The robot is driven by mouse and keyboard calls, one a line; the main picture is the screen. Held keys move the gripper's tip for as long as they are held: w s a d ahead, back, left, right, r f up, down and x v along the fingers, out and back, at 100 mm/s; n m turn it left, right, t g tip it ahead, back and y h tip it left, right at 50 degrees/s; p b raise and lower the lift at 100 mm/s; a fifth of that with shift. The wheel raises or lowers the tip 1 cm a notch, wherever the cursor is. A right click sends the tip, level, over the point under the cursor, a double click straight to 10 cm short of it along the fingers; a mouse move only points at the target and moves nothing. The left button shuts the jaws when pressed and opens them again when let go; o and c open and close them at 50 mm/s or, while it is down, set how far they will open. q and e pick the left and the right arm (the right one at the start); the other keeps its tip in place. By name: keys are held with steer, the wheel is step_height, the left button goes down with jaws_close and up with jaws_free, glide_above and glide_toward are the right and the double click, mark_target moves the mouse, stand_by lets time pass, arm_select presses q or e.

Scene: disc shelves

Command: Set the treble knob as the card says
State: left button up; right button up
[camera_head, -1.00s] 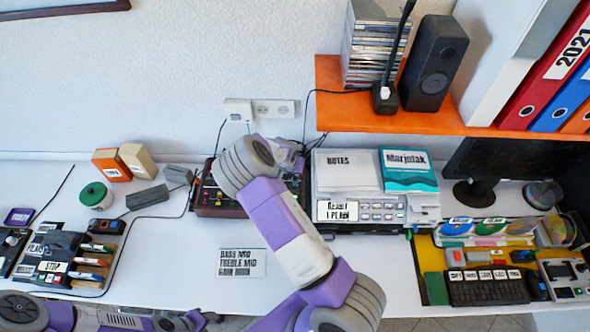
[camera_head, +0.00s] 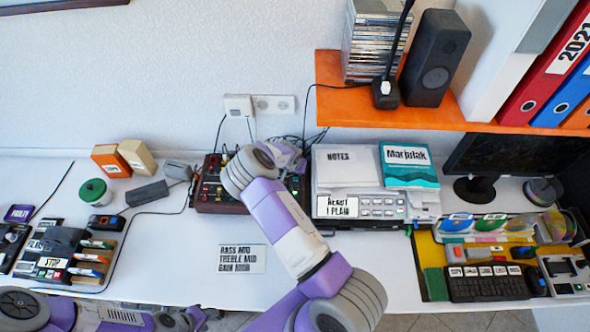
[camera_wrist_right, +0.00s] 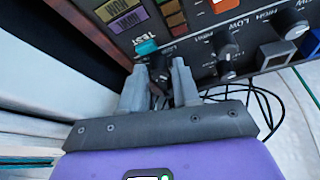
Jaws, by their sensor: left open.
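The card (camera_head: 242,259) lies on the desk; its lines seem to read bass mid and treble mid, and the gain line is hard to read. The dark red control box (camera_head: 222,207) stands at the wall, partly hidden by my right arm. In the right wrist view, its panel shows several black knobs, one (camera_wrist_right: 228,52) near LOW and HIGH marks; I cannot tell which is treble. My right gripper (camera_wrist_right: 160,68) points at the panel, fingers apart on either side of a dark knob; contact is unclear. My left gripper (camera_head: 196,318) is open at the bottom left, away from the box.
A printer (camera_head: 355,207) with notes stands right of the box. Cables run behind the box. Desk around the card is clear.

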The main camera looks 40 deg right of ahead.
jaws_close()
steer(key=shift+w+r+m+g+p, duration=0.1)
steer(key=shift+m+g+p, duration=0.2)
steer(key=shift+m+p, duration=0.35)
steer(key=shift+a+m, duration=0.1)
steer(key=shift+m, duration=0.55)
steer(key=shift+m+g+h+b, duration=0.4)
steer(key=shift+m+g+b, duration=0.2)
steer(key=shift+m+b, duration=0.25)
